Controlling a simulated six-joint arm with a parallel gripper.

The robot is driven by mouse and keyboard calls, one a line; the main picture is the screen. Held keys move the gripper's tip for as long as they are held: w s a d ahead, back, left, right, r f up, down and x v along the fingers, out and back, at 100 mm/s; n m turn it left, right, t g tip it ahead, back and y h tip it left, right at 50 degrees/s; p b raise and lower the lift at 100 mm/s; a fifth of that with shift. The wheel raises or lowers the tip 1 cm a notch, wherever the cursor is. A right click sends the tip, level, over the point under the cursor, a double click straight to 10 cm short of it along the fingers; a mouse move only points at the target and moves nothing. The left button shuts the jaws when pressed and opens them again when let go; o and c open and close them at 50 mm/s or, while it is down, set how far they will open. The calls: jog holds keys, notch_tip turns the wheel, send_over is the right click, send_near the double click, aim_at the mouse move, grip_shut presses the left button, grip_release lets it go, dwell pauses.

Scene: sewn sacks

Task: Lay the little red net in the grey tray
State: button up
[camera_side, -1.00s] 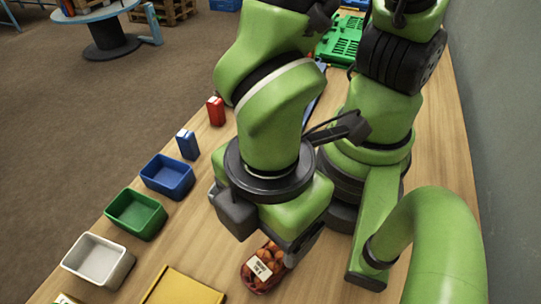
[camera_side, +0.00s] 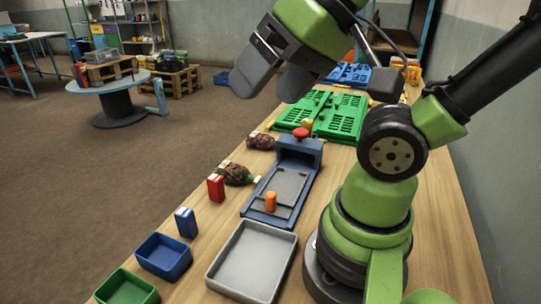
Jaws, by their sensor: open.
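The grey tray (camera_side: 217,270) lies on the wooden table in front of my arm's base and is empty. A small dark red net (camera_side: 262,142) lies near the table's left edge, beside the green rack. A second net (camera_side: 238,175), mixed green and red with a pale tag, lies just nearer. I cannot tell which one the task means. My gripper (camera_side: 269,86) is high up, above and beyond the nets, with its two grey fingers apart and nothing between them.
A blue-grey press-like fixture (camera_side: 252,207) with a red knob and an orange cylinder stands between nets and tray. Red (camera_side: 216,187) and blue (camera_side: 186,222) cartons, a blue bin (camera_side: 165,257) and a green bin (camera_side: 126,289) line the left edge. A green rack (camera_side: 338,117) lies behind.

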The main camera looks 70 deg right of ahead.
dwell(0.3)
jog(key=w+a+f+n+g+h, duration=0.1)
jog(key=w+a+f+n+g, duration=0.1)
jog(key=a+f+n+g, duration=0.4)
jog(key=w+a+f+n+g, duration=0.2)
jog(key=a+f+n, duration=0.15)
jog(key=a, duration=0.45)
jog(key=s+a+f+n+h, duration=0.1)
jog(key=s+f+n, duration=0.1)
jog(key=f, duration=0.3)
jog(key=s+a+f+n+h, duration=0.2)
jog(key=s+f+n, duration=0.1)
jog(key=f, duration=0.2)
jog(key=s+a+f+n+g+h, duration=0.1)
jog(key=s+a+f+n+h, duration=0.1)
jog(key=f, duration=0.3)
jog(key=shift+s+a+f+n, duration=0.1)
jog(key=shift+s+f+n, duration=0.1)
jog(key=shift+s+n, duration=0.15)
jog(key=shift+s+a+f+n, duration=0.1)
jog(key=shift+s+f+n, duration=0.1)
jog(key=shift+s, duration=0.25)
jog(key=x, duration=0.2)
jog(key=d+x, duration=0.1)
jog(key=x, duration=0.2)
jog(key=shift+s+r, duration=0.2)
jog(key=shift+r, duration=0.05)
jog(key=shift+d+f, duration=0.1)
jog(key=shift+f, duration=0.4)
jog(key=c, duration=1.1)
